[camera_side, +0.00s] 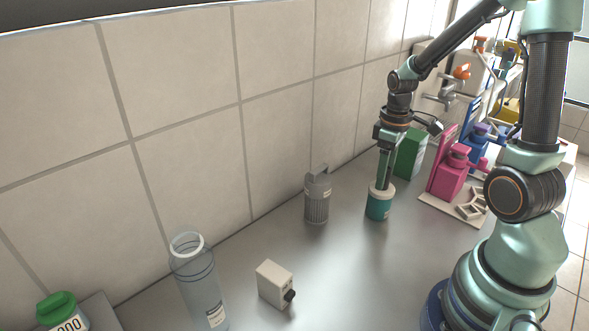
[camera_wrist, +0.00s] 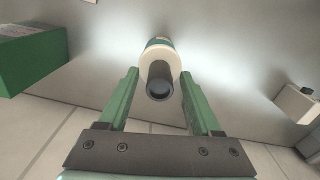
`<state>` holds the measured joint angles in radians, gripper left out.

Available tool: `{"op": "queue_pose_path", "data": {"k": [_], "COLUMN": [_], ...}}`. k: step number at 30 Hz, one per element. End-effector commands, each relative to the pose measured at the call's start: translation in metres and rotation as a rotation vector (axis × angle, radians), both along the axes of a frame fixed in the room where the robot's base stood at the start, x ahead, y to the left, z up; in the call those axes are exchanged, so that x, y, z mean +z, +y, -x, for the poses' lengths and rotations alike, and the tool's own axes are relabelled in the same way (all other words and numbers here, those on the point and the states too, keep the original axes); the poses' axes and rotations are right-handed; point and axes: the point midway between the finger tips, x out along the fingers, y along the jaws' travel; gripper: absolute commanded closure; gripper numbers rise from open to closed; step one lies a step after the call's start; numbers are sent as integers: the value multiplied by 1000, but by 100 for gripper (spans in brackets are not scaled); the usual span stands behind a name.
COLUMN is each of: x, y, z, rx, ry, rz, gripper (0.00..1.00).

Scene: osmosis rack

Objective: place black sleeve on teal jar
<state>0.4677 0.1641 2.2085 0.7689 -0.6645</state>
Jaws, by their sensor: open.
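The teal jar (camera_side: 379,207) with its cream rim stands upright on the grey counter, right of centre in the side view. In the wrist view, its cream rim (camera_wrist: 153,57) and a little teal show beyond my fingertips. The black sleeve (camera_wrist: 160,82) is a short dark tube with an open end facing the wrist camera. It is over the jar's rim and looks seated on it, though its lower end is hard to see. My gripper (camera_wrist: 160,74) is open, with one finger on each side of the sleeve and visible gaps. In the side view, my gripper (camera_side: 384,184) points down just above the jar.
A grey ribbed container (camera_side: 317,204) stands left of the jar near the tiled wall. A green box (camera_side: 409,154) and pink dispenser (camera_side: 449,178) are behind it to the right. A white box with a black knob (camera_side: 273,284) and a clear bottle (camera_side: 200,280) stand farther left.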

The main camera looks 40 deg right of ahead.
Motion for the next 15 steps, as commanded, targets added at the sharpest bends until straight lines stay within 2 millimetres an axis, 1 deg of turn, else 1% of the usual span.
{"op": "queue_pose_path", "data": {"k": [9, 12, 15], "x": [64, 83, 97], "y": [-1, 0, 0], "z": [-1, -1, -1], "rx": [0, 0, 0], "ry": [-7, -6, -5], "rz": [4, 3, 2], "gripper": [34, 34, 34]}}
